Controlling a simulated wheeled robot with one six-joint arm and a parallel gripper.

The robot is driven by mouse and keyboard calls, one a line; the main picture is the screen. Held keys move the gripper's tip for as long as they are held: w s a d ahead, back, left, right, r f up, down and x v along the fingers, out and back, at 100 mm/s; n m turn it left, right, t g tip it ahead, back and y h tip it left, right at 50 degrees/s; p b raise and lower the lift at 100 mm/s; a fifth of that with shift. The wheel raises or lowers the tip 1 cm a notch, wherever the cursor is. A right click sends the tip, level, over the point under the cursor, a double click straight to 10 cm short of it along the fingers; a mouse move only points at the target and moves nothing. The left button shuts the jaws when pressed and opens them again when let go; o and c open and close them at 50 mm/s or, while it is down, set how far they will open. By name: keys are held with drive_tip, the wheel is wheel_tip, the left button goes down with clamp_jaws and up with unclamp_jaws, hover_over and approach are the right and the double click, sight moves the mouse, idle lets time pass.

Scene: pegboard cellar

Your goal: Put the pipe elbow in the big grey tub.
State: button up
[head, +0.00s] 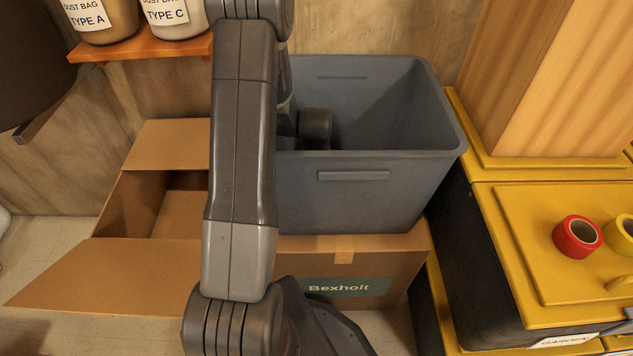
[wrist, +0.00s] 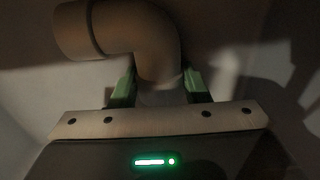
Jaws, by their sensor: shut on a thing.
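The big grey tub (head: 360,205) stands on a closed cardboard box in the middle of the head view. My arm reaches down into it, and my gripper is hidden there behind the tub's front wall and the arm. In the wrist view my gripper (wrist: 160,88) has its green fingers shut on the pipe elbow (wrist: 135,25). The elbow is brownish, with its wide collared end to the left. Pale, shadowed surfaces surround it. I cannot tell whether the elbow touches the tub's floor.
The closed box (head: 345,262) marked Bexholt bears the tub. An open cardboard box (head: 150,270) is at left. Yellow-topped black cases (head: 515,230) stand at right with red tape (head: 577,237) and yellow tape (head: 622,234). An orange shelf (head: 140,47) holds two containers.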

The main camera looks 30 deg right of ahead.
drive_tip(key=shift+r, duration=0.1)
drive_tip(key=shift+f, duration=0.2)
drive_tip(key=o, duration=1)
drive_tip(key=shift+c, duration=0.2)
drive_tip(key=shift+r, duration=0.1)
wheel_tip(320, 180, up, 12)
drive_tip(key=p, duration=0.2)
drive_tip(key=shift+r, duration=0.15)
